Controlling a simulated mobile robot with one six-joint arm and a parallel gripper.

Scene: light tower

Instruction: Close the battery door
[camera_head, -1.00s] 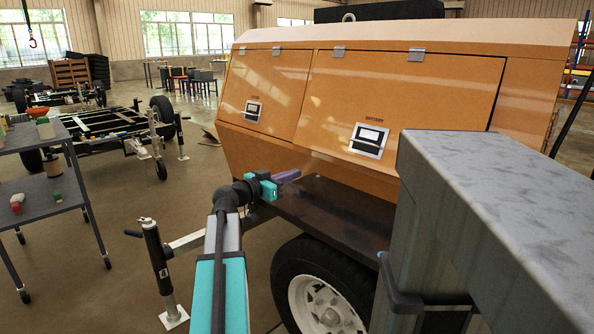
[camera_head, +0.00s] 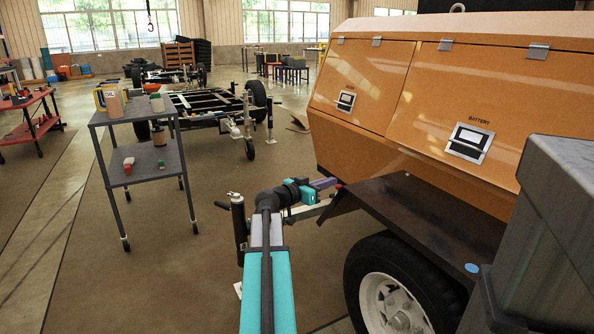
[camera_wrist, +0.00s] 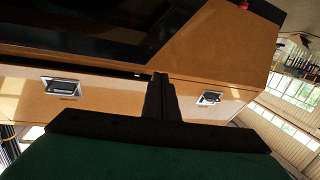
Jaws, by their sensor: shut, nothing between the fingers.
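The battery door (camera_head: 455,116) is the right-hand orange panel on the trailer's cabinet, marked BATTERY, with two hinges along its top. It lies flat or nearly flat against the cabinet; I cannot tell whether a small gap remains. Its latch (camera_head: 469,142) is a dark handle in a pale plate near the lower edge. In the wrist view, which is tilted and roughly upside down, the latch (camera_wrist: 61,87) shows at left. My gripper (camera_head: 323,183) is shut and empty, left of the cabinet's lower corner and apart from the door. Its fingers (camera_wrist: 161,98) are together in the wrist view.
A second door (camera_head: 358,82) with its own latch is left of the battery door. A dark fender (camera_head: 425,212) over the wheel (camera_head: 390,290) juts out below. A grey cart (camera_head: 140,170) with bottles stands left. Open floor lies between cart and trailer.

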